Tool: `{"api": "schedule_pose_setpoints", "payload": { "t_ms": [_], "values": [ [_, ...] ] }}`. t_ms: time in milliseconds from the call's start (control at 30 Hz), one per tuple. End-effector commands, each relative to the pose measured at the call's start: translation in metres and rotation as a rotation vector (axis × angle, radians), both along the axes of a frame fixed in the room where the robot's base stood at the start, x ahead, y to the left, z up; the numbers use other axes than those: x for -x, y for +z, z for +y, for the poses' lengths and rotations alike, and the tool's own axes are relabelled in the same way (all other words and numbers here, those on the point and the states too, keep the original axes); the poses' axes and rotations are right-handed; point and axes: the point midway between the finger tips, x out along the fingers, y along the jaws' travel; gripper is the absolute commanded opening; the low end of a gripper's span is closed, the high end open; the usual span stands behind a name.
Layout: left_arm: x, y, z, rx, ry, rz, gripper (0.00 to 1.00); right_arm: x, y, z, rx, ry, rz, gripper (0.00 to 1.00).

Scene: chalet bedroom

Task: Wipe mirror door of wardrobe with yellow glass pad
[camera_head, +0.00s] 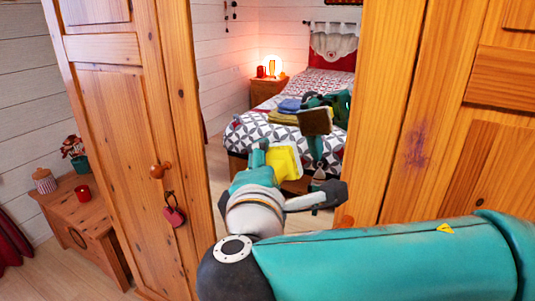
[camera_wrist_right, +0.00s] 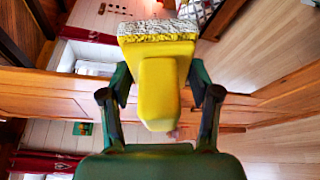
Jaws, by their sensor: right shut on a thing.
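The wardrobe's mirror door (camera_head: 222,75) stands upright in the middle of the head view, reflecting a bed, a lit lamp and parts of my own body. My right arm comes in from the right, and its gripper (camera_head: 264,160) is in front of the lower mirror. It is shut on the yellow glass pad (camera_head: 285,161). In the right wrist view the pad's yellow handle (camera_wrist_right: 157,88) sits between both fingers (camera_wrist_right: 160,82), with its whitish wiping face (camera_wrist_right: 157,30) pointing away. I cannot tell whether that face touches the mirror. My left gripper is not in view.
A wooden wardrobe door (camera_head: 118,150) with a round knob and a hanging red tag (camera_head: 174,213) is left of the mirror. Another wooden door (camera_head: 450,120) is on the right. A low wooden chest (camera_head: 85,215) with a red candle stands at the far left.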

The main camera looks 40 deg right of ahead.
Motion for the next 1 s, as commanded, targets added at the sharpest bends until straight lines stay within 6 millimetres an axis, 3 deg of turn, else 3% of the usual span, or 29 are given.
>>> {"api": "schedule_pose_setpoints", "payload": {
  "t_ms": [200, 500, 767, 1000],
  "values": [
    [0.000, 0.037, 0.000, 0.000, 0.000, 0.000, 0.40, -0.039, 0.001, 0.017, 0.022, -0.007, 0.001, 0.34],
    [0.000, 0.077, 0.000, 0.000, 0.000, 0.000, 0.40, -0.089, -0.036, 0.030, 0.008, 0.002, 0.004, 0.34],
    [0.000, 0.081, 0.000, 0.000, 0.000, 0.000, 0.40, -0.100, -0.048, 0.021, -0.003, 0.003, 0.003, 0.34],
    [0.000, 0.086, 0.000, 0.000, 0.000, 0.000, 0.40, -0.108, -0.047, -0.001, -0.002, 0.001, 0.003, 0.34]
  ]
}}
